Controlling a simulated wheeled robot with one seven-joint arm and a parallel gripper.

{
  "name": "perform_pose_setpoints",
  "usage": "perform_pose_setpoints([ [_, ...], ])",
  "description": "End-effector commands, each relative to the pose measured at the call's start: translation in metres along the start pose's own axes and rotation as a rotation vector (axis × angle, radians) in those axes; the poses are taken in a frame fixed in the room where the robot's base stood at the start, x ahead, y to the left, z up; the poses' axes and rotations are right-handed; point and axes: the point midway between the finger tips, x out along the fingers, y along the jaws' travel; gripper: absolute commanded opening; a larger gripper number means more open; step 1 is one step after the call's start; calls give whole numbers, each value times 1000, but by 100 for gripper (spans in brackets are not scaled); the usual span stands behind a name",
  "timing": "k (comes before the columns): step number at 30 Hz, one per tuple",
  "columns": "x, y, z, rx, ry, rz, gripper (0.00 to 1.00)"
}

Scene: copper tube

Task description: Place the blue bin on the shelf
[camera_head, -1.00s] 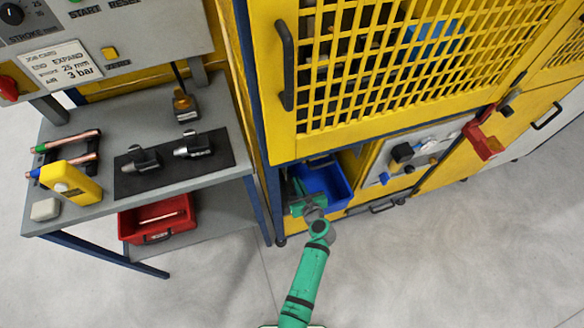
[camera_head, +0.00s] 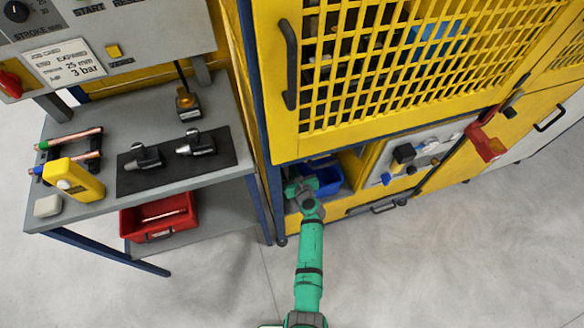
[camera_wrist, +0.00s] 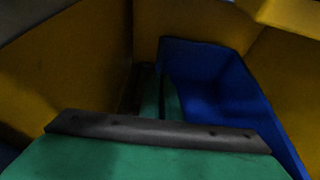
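The blue bin (camera_head: 326,180) is inside the low open compartment of the yellow cabinet, partly hidden by the frame above and by my gripper. My gripper (camera_head: 301,188) reaches into the compartment at the bin's left side. In the wrist view the bin (camera_wrist: 225,100) fills the right of the middle, and my green fingers (camera_wrist: 160,97) are at its near left wall. The fingers are close together and appear shut on that wall. The view is dark, and the bin's underside is hidden, so its contact with the shelf floor (camera_head: 335,200) cannot be seen.
The yellow cabinet's mesh door (camera_head: 400,75) is above the compartment. A panel with fittings (camera_head: 415,158) is to its right. At left, a grey workbench (camera_head: 110,100) holds tools and a red bin (camera_head: 160,218) on its lower shelf. The floor in front is clear.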

Motion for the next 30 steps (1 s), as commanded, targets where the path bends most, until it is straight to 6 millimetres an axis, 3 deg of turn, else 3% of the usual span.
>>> perform_pose_setpoints([
  [10, 1, 0, -2, -2, -1, 0, 0],
  [13, 1, 0, -3, -1, 0, 0, 22],
  [25, -1, 0, 0, 1, -1, -1, 22],
  [30, -17, 1, -1, 4, -2, -1, 22],
])
